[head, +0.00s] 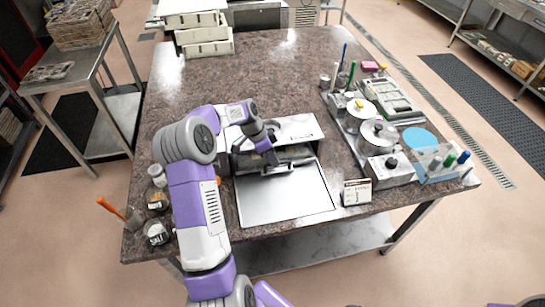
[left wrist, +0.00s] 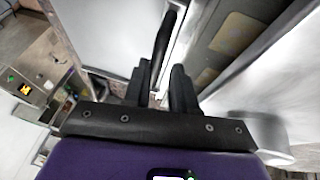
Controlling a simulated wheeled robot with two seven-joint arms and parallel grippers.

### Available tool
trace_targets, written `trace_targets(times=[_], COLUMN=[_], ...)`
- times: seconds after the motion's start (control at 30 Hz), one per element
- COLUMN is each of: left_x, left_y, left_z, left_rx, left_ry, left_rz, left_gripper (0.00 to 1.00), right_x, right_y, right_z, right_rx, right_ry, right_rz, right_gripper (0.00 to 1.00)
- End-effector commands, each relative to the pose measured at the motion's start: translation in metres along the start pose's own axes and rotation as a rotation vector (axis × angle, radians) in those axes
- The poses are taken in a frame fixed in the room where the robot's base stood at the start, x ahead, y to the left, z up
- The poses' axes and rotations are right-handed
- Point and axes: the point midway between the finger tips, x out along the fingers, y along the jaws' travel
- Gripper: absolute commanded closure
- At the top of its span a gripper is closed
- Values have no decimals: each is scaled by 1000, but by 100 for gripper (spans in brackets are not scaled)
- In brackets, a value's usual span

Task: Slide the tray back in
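A box-shaped metal appliance (head: 295,128) stands on the brown speckled table with its front open. A flat silver panel (head: 285,200) lies out in front of it. The tray (head: 298,155) shows in the opening, partly hidden by my arm; its dark interior with tan patches also shows in the left wrist view (left wrist: 207,75). A dark bar handle (left wrist: 164,38) runs along its front edge. My left gripper (head: 272,160) is at this handle; in the left wrist view its fingers (left wrist: 161,72) stand apart on either side of the bar. My right gripper is out of view.
A small sign (head: 357,192) stands right of the panel. Jars (head: 157,202) and an orange-handled tool (head: 113,208) are at the left edge. Pots and a control unit (head: 388,168) stand to the right. The table's back is mostly clear, with stacked trays (head: 205,40) behind.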

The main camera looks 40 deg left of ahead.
Motion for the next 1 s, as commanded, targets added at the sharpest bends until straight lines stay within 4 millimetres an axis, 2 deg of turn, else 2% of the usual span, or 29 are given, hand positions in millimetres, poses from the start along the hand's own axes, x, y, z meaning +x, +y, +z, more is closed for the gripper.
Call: trace_targets(times=[0.17, 0.27, 0.5, 0.7, 1.0], left_x=[-1, -9, -50, -72, -76], left_y=[0, 0, 0, 0, 0], left_z=[0, 0, 0, 0, 0], left_rx=[-1, -1, 0, 0, -1], left_ry=[-1, -1, 0, 0, 0], left_rz=[2, 0, -2, -1, 1], left_gripper=[75, 75, 75, 75, 75], right_x=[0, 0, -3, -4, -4], right_y=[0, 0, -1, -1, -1], right_z=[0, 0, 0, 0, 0], right_rx=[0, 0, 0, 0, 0], right_ry=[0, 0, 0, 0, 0], right_rz=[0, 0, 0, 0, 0], right_gripper=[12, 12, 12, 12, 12])
